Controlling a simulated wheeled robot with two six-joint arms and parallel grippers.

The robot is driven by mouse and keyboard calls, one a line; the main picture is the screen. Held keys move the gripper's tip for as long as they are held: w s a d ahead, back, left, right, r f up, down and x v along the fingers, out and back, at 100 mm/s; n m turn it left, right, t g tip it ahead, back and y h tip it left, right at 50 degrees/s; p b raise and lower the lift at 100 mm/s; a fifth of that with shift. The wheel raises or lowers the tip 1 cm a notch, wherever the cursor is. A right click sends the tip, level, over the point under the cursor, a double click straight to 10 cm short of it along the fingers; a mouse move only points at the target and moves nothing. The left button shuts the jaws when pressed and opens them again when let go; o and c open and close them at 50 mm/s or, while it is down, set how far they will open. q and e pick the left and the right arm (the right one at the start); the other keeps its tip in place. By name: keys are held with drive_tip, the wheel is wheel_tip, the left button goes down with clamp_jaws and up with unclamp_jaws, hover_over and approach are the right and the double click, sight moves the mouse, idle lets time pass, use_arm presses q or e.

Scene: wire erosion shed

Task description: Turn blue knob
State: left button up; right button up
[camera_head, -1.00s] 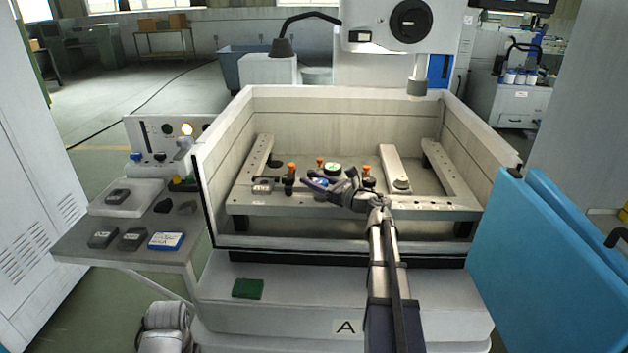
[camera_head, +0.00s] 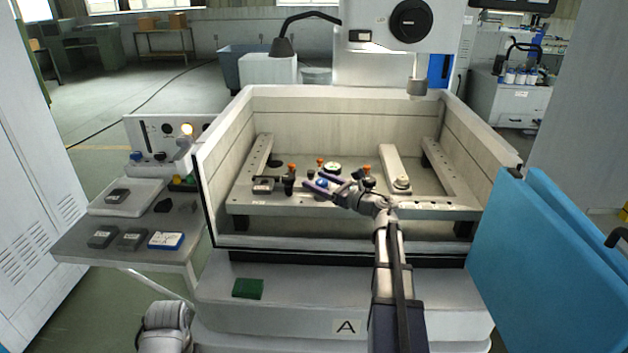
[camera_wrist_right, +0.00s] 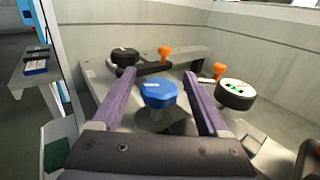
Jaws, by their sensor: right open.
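The blue knob (camera_wrist_right: 158,94) has a faceted cap on a pale stem, with a small white mark on top. It stands on the pale frame inside the machine tank and shows small in the head view (camera_head: 321,184). My right gripper (camera_wrist_right: 159,76) is open, with purple fingers on either side of the knob. A gap shows between the knob and each finger in the right wrist view, and I cannot tell whether the fingers are level with the cap. In the head view the right gripper (camera_head: 312,181) reaches in from the front. My left gripper is out of view.
Around the knob are a black knob (camera_wrist_right: 125,57), orange-topped clamps (camera_wrist_right: 164,52) and a white-faced dial (camera_wrist_right: 236,91). The tank walls (camera_head: 340,106) enclose the frame. A side shelf (camera_head: 122,258) and control panel (camera_head: 152,135) stand left, a blue door (camera_head: 540,260) right.

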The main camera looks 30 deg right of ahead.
sight(327, 185)
drive_tip(key=v, duration=0.6)
idle(1.3)
